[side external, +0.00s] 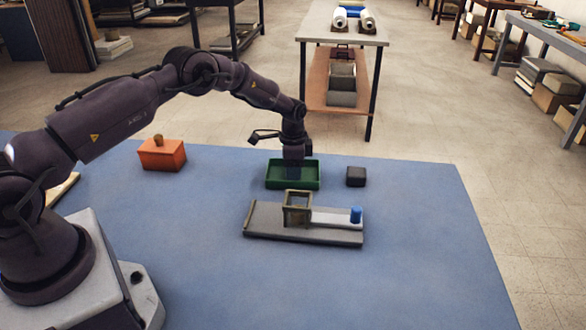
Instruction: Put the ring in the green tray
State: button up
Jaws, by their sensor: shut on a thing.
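The green tray (309,184) lies on the blue table, beyond the grey sliding fixture.
A grey fixture (270,229) with an upright square frame (298,207) and a blue knob (356,215) stands just in front of the tray. A black block (356,177) is to the right. An orange lidded box (162,156) is at the left. The table's right side is clear.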

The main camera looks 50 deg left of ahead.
jog(key=shift+f, duration=0.2)
jog(key=o, duration=0.9)
jog(key=shift+r, duration=0.2)
notch_tip(320, 180, up, 12)
jog(key=shift+r, duration=0.15)
